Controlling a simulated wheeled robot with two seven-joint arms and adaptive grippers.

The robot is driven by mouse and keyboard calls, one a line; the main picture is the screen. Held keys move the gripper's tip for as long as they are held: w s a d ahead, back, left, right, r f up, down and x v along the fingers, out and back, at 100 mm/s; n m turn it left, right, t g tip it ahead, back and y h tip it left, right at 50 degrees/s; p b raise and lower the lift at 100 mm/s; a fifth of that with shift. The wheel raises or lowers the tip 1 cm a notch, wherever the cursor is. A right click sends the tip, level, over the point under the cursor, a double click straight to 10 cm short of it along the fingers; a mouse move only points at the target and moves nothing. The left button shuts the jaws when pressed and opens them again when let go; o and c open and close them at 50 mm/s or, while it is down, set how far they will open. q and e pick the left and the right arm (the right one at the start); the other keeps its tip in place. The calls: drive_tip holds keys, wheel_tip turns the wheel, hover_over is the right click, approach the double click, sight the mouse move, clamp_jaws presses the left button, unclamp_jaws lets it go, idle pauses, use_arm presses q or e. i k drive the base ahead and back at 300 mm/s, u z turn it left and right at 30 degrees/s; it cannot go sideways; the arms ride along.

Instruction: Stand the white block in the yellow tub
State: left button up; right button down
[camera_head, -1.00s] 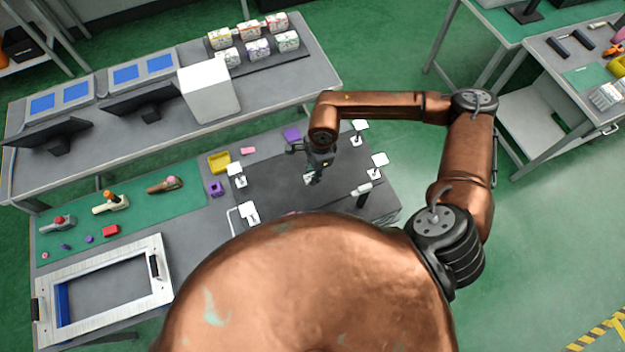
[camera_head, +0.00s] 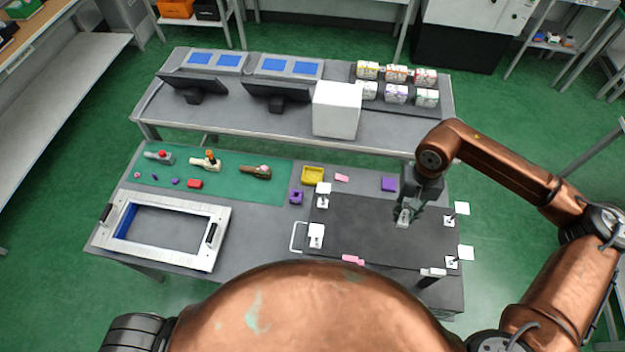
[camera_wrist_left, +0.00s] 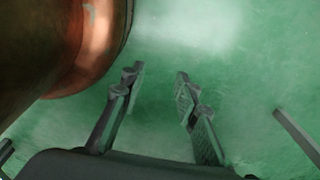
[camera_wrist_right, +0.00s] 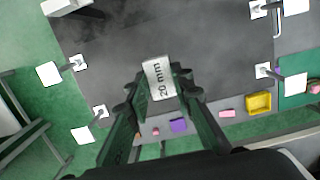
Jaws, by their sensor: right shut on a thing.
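The white block (camera_wrist_right: 158,78), marked "20 mm", is held between the fingers of my right gripper (camera_wrist_right: 158,88) in the right wrist view. In the head view my right gripper (camera_head: 405,208) points down over the dark board, with the white block (camera_head: 403,217) at its tips. I cannot tell its exact height above the board. The yellow tub (camera_head: 312,175) stands behind the board's left end, left of the gripper. It also shows at the right in the right wrist view (camera_wrist_right: 258,104). My left gripper (camera_wrist_left: 160,76) is open and empty above green floor.
The dark board (camera_head: 375,225) carries white-plated lever fixtures at both ends. A purple block (camera_head: 388,184), a pink piece (camera_head: 342,178) and a purple holder (camera_head: 296,197) lie near the tub. A large white box (camera_head: 337,110) stands on the bench behind.

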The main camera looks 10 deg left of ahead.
sight(312, 178)
drive_tip(key=k, duration=0.6)
drive_tip(key=u, duration=0.85)
drive_tip(key=i, duration=0.95)
drive_tip(key=u, duration=0.35)
